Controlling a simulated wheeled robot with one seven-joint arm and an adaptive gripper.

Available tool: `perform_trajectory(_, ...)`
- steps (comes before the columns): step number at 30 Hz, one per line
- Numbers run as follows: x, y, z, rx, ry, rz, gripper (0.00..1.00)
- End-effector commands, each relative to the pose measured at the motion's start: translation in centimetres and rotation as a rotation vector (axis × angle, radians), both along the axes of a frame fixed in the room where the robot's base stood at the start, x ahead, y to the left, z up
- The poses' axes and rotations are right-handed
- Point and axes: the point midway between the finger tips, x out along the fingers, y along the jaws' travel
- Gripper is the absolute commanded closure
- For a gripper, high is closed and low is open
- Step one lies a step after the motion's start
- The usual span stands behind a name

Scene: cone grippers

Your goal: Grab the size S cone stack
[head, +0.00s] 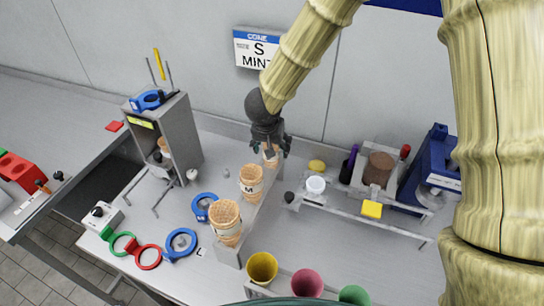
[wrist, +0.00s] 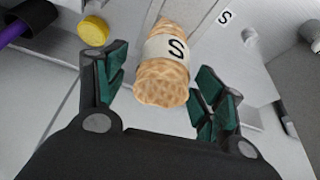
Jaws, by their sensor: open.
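The size S cone stack (wrist: 163,82) shows in the wrist view, a waffle cone stack with a white band marked S, lying between and just beyond my fingers. My gripper (wrist: 158,95) is open, with a green-padded finger on each side of the stack; I cannot tell whether either touches it. In the head view, my gripper (head: 270,143) is at the far end of the rack, over the S cone stack (head: 270,158), which it partly hides. The M cone stack (head: 251,182) and a larger cone stack (head: 226,221) stand nearer on the same rack.
A grey dispenser box (head: 179,140) stands left of the rack. Blue rings (head: 180,244) lie on the counter. A white cup (head: 316,186), a yellow block (head: 372,209) and a blue machine (head: 432,172) are to the right. Coloured cups (head: 262,268) line the front. A sign (head: 259,49) hangs behind.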

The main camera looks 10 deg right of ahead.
Motion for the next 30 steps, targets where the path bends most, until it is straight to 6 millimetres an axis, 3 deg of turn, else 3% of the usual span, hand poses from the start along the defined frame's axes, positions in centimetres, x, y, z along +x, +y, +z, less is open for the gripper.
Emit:
perform_trajectory(7,0.9,-0.3,-2.2,0.000,0.000,0.000,0.31)
perform_trajectory(17,1.0,-0.5,-2.6,0.001,0.000,0.000,0.31)
perform_trajectory(23,1.0,-0.5,-2.6,0.000,0.000,-0.001,0.67)
perform_trajectory(30,1.0,-0.5,-2.6,0.000,0.000,-0.001,0.70)
